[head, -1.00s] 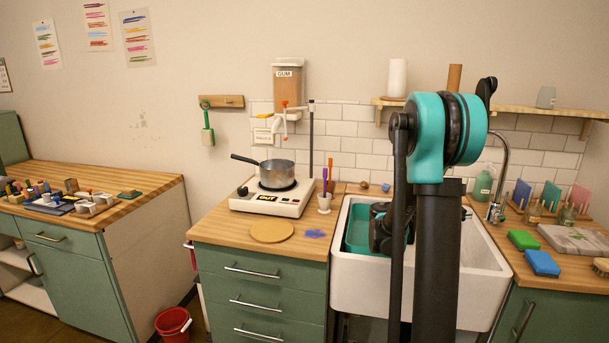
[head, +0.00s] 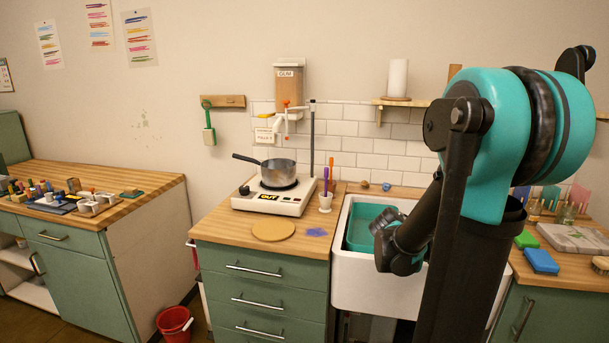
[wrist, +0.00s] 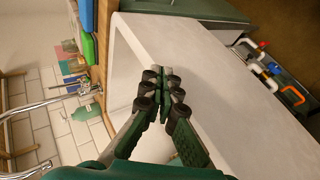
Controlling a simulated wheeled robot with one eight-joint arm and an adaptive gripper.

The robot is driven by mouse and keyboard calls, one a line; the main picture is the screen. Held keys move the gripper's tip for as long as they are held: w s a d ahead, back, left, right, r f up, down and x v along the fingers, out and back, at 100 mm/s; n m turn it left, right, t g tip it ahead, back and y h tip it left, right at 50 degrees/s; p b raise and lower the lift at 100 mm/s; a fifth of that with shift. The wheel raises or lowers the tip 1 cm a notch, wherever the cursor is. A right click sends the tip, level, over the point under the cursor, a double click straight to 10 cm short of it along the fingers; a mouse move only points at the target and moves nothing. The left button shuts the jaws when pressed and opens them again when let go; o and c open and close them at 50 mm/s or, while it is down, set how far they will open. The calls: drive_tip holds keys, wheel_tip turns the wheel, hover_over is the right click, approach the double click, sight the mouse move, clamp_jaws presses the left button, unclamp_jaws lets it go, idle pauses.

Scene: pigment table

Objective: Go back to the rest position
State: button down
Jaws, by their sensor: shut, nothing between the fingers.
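My gripper (wrist: 163,88) is in the middle of the wrist view, with its two fingers closed together and nothing between them. Behind the fingers in that view is the white sink wall (wrist: 210,90). In the head view my arm stands at the right, in front of the sink (head: 350,285). The part of my arm near the sink is bent low over its front side, and the fingertips cannot be made out there.
A teal basin (head: 365,225) sits in the sink. A pot (head: 278,172) stands on a hot plate (head: 270,201) on the middle counter. A blue sponge (head: 541,261) and a green sponge (head: 526,239) lie right of the sink. A red bucket (head: 173,323) is on the floor.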

drive_tip(key=s+a+f+t+y, duration=0.1)
drive_tip(key=s+a+f+y, duration=0.3)
drive_tip(key=a, duration=0.6)
drive_tip(key=s+a+f+t+y, duration=0.1)
drive_tip(key=s+a+f+y, duration=0.4)
drive_tip(key=a, duration=0.5)
drive_tip(key=shift+s+a+m+y, duration=0.3)
drive_tip(key=shift+s+y, duration=0.3)
drive_tip(key=shift+s, duration=0.5)
drive_tip(key=shift+f, duration=0.1)
